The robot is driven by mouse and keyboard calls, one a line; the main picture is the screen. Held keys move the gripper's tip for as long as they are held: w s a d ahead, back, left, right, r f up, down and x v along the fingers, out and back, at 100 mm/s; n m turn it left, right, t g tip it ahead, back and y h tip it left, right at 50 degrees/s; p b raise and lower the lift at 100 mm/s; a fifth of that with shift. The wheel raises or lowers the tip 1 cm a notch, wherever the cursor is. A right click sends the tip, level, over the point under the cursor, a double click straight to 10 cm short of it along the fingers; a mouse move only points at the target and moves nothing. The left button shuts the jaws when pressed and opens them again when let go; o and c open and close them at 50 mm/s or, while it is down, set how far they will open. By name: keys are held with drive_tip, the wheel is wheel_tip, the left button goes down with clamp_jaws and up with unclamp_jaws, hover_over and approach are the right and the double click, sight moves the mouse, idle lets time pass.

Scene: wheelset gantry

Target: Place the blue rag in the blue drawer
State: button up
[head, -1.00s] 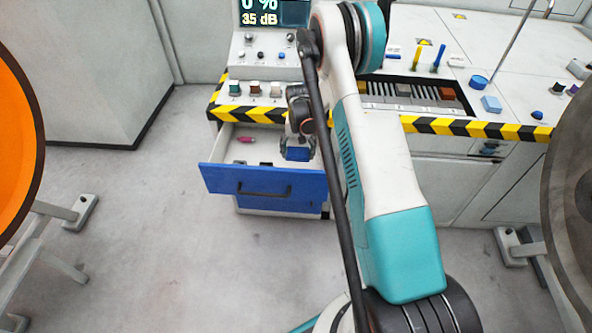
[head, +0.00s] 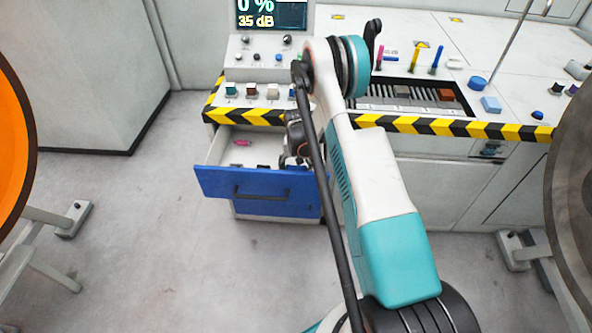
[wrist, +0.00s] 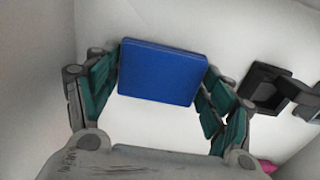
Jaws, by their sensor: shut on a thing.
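The blue rag (wrist: 160,72) is a flat blue pad in the wrist view, held between the two green-padded fingers of my gripper (wrist: 161,88). The gripper is shut on it. White surfaces of the drawer interior show below and around the rag; I cannot tell whether it touches the floor. The blue drawer (head: 257,189) stands open under the console in the head view. My gripper is down at the right part of this drawer, mostly hidden behind my arm and the drawer front.
Inside the drawer lie a pink item (head: 242,142) at the back left and a black item (wrist: 264,88), right of the gripper in the wrist view. The striped console edge (head: 255,117) overhangs the drawer. A light blue block (head: 491,104) sits on the worktop.

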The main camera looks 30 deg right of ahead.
drive_tip(key=shift+f, duration=0.1)
drive_tip(key=o, duration=1)
